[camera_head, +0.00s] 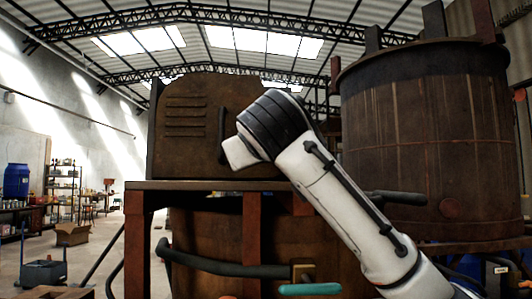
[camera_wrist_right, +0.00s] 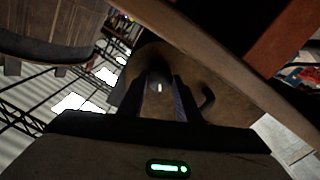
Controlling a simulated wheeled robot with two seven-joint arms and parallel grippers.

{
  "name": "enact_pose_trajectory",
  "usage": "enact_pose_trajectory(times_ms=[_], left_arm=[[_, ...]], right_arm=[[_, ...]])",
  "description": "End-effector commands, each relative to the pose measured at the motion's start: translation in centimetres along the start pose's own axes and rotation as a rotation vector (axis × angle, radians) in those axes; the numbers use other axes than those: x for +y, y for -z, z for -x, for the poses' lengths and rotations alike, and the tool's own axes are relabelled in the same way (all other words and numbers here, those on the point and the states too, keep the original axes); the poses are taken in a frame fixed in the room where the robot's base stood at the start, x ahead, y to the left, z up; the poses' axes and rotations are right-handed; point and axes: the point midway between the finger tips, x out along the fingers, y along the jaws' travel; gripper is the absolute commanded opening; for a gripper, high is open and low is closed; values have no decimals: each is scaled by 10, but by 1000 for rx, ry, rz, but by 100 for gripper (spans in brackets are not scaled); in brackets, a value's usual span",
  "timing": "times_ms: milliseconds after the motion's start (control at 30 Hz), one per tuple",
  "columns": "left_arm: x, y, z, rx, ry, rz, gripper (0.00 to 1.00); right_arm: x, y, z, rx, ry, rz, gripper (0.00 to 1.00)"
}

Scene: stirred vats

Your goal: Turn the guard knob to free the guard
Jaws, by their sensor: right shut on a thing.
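The guard (camera_head: 185,130) is a rusty brown upright panel with several louver slots and a dark bar handle (camera_head: 222,130), standing on a framed deck. My right arm reaches in from the lower right in the head view, its wrist in front of the guard's right part and hiding the knob and the gripper there. In the right wrist view my right gripper (camera_wrist_right: 160,100) is shut on a small greyish rounded thing, the guard knob (camera_wrist_right: 157,80), in front of a brown surface. How far the knob is turned cannot be told. My left gripper is not in view.
A large rusty vat (camera_head: 430,140) stands at the right. A dark curved pipe rail (camera_head: 225,270) and a teal lever (camera_head: 310,289) lie low in front of the deck. Shelves (camera_head: 65,185), a blue drum (camera_head: 16,181) and a cardboard box (camera_head: 72,235) stand far left.

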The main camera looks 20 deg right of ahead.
Motion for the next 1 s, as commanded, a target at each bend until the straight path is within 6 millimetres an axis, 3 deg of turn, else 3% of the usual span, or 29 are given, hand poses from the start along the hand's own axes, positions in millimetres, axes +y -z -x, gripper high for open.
enact_pose_trajectory(times_ms=[600, 1000], left_arm=[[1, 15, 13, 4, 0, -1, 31], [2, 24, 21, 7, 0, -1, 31]], right_arm=[[0, 1, 0, -1, 1, 587, 8], [-1, 1, 0, 0, 1, 888, 8]])
